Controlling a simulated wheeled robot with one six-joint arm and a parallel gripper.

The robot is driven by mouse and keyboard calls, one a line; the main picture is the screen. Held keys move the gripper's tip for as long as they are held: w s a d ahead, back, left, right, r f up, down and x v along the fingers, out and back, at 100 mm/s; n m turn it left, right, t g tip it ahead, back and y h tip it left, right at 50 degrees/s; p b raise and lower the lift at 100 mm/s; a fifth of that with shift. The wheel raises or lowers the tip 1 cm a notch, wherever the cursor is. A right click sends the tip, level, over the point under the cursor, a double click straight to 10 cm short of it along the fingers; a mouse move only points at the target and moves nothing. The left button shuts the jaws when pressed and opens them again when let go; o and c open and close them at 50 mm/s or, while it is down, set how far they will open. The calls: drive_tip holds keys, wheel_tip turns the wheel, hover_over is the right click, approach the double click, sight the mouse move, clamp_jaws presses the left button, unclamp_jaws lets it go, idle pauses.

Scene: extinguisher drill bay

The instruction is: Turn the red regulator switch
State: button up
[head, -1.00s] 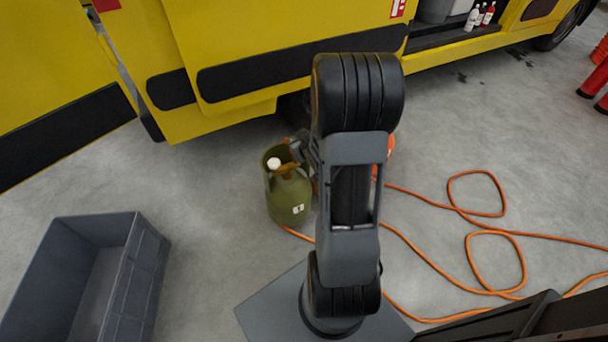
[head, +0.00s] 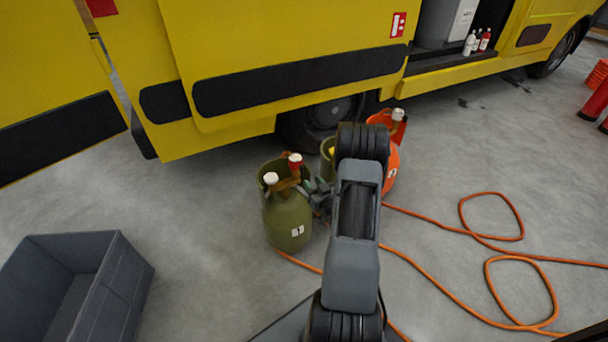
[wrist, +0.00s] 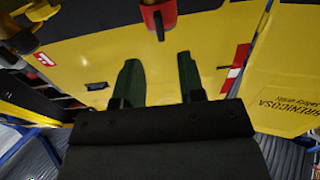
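A small red regulator switch (head: 295,163) with a pale top shows at the top of the green gas cylinder (head: 288,220) in the head view, beside a white-topped knob (head: 271,179). In the wrist view a red part (wrist: 158,14), seemingly this switch, is at the top edge, cut off by the frame. My gripper (head: 315,192) is close to the right of the green cylinder's top, partly hidden by my arm. In the wrist view its two dark green fingers (wrist: 158,72) are apart with nothing between them, and the red part lies beyond their tips.
A second green cylinder (head: 327,152) and an orange cylinder (head: 391,170) stand behind my arm, partly hidden. A yellow truck (head: 250,45) is close behind. A grey crate (head: 118,280) is at lower left. An orange hose (head: 440,268) loops over the floor at right.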

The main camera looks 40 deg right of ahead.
sight(303, 170)
drive_tip(key=shift+w+d+b, duration=0.15)
drive_tip(key=shift+w+b, duration=0.05)
drive_tip(key=shift+w, duration=1)
drive_tip(key=shift+w+d+b, duration=0.2)
drive_tip(key=shift+w+b, duration=0.05)
drive_tip(key=shift+w, duration=0.9)
drive_tip(key=shift+w+d+b, duration=0.15)
drive_tip(key=shift+w+b, duration=0.05)
drive_tip(key=shift+w, duration=1)
clamp_jaws()
